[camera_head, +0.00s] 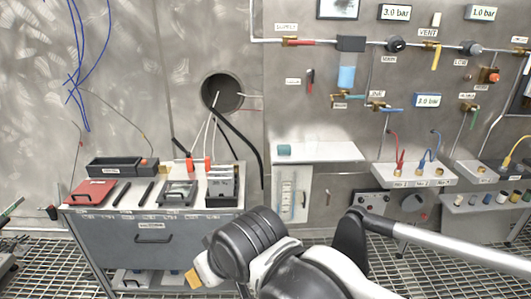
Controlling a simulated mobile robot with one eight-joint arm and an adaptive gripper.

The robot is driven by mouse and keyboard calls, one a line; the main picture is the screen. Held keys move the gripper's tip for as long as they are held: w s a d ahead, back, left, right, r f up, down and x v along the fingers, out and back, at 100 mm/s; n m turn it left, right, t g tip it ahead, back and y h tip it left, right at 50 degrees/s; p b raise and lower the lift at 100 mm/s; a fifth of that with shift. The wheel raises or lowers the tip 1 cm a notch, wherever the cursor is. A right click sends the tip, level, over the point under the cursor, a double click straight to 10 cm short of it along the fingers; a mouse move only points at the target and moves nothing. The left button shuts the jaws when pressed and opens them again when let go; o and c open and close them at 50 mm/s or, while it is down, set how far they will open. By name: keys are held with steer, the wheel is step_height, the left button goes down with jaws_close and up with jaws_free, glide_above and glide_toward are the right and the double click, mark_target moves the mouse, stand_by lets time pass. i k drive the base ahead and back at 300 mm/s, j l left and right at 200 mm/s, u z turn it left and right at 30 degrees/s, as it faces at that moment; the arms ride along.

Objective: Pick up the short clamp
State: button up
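No part is clearly readable as the short clamp. Two small orange-red pieces, the left one (190,164) and the right one (207,164), stand near the back of the grey cart's top (218,184), by thin cables. Two short dark bars, the left one (122,192) and the right one (147,192), lie side by side on the cart's left half. I cannot tell which of these, if any, is the clamp. My arm crosses the lower middle, its end in front of the cart's right side. A small tan piece (193,278) shows there; my gripper's fingers cannot be made out.
The cart top also holds a black tray (122,167), a red case (91,193), a framed black box (178,193) and a grey rack (222,188). Cables hang from a round wall hole (222,93). A white shelf (325,151) and valve panel are right. Floor is grating.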

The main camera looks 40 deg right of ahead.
mark_target(190, 162)
steer(key=z, duration=0.55)
steer(key=i+j+z, duration=0.1)
steer(key=i+j, duration=0.15)
steer(key=i, duration=0.2)
steer(key=i+j+z, duration=0.1)
steer(key=i+j, duration=0.2)
steer(key=i, duration=0.15)
